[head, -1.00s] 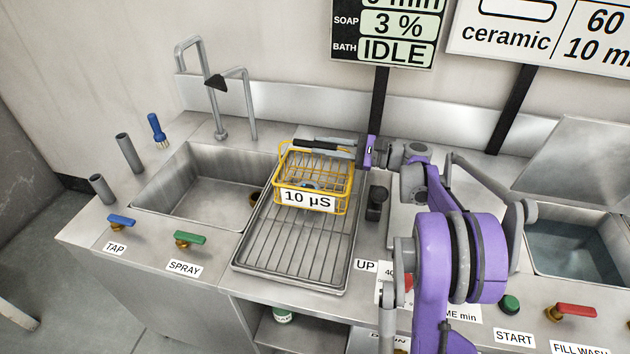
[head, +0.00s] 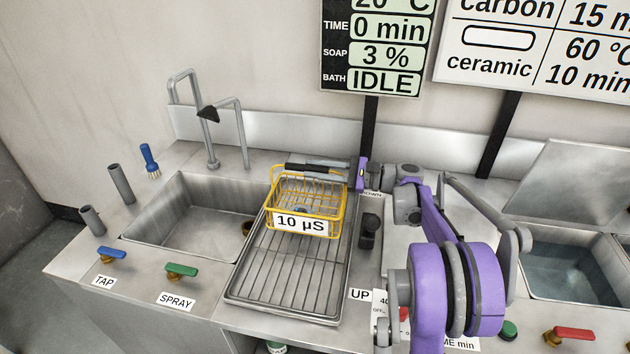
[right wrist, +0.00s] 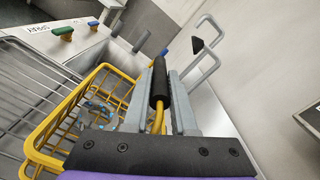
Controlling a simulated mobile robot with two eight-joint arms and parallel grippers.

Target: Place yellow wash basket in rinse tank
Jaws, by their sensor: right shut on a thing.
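The yellow wire wash basket (head: 338,209) is at the back of the ribbed drain rack, with a "10 µS" label in front of it. My right gripper (head: 312,170) is shut on the basket's black handle, reaching in from the right. In the right wrist view the handle (right wrist: 159,84) lies between my grey fingers, and the basket (right wrist: 38,160) hangs to the left. Small bluish-grey things show inside it. I cannot tell whether the basket's bottom touches the rack. The open steel tank (head: 198,207) at left looks empty. My left gripper is out of view.
The drain rack (head: 285,290) lies right of the tank. Bent pipes (head: 212,130) stand behind the tank. TAP (head: 111,253) and SPRAY (head: 181,270) valves are in front. A water-filled tank (head: 575,268) is at right, and a black knob (head: 369,228) stands beside the rack.

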